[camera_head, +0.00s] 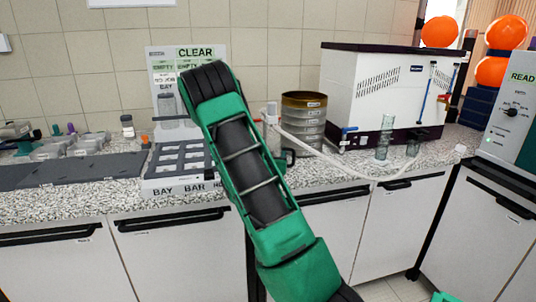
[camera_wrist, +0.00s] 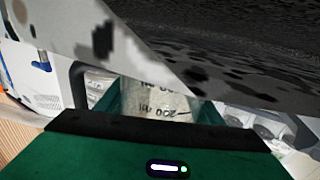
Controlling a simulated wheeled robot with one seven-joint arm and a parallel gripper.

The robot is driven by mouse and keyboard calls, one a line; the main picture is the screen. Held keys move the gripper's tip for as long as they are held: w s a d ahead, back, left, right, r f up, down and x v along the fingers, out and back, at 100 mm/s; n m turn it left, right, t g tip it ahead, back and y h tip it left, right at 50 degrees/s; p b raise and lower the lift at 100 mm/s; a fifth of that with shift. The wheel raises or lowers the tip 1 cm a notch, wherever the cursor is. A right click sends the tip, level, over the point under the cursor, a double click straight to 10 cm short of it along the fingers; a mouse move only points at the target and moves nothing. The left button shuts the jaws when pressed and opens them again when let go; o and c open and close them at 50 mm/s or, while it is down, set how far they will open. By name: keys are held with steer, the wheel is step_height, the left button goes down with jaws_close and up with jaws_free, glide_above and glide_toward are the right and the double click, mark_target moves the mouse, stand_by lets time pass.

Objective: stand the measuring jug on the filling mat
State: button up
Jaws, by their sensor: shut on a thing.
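In the wrist view, the measuring jug (camera_wrist: 155,104) is a pale, clear vessel with dark "200 ml" marks. My gripper (camera_wrist: 162,118) is shut on it, with green finger parts on both sides. A dark loop, which looks like the jug's handle, shows at the left of the wrist view. In the head view my green arm hides the gripper and most of the jug; a small dark loop shows just right of the arm, at the counter. I cannot make out the filling mat in either view.
A brass-rimmed sieve stack (camera_head: 303,118) stands right of my arm, with a white hose (camera_head: 345,170) across the counter. A white machine (camera_head: 385,92) and glass vessels (camera_head: 385,140) stand further right. A labelled bay tray (camera_head: 172,187) and dark panels (camera_head: 60,172) lie left.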

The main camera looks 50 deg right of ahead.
steer(key=o, duration=1.1)
steer(key=shift+c, duration=0.2)
steer(key=v, duration=1.1)
steer(key=shift+s+a, duration=0.1)
steer(key=shift+a, duration=0.3)
steer(key=shift+s+a, duration=0.1)
steer(key=shift+s, duration=0.1)
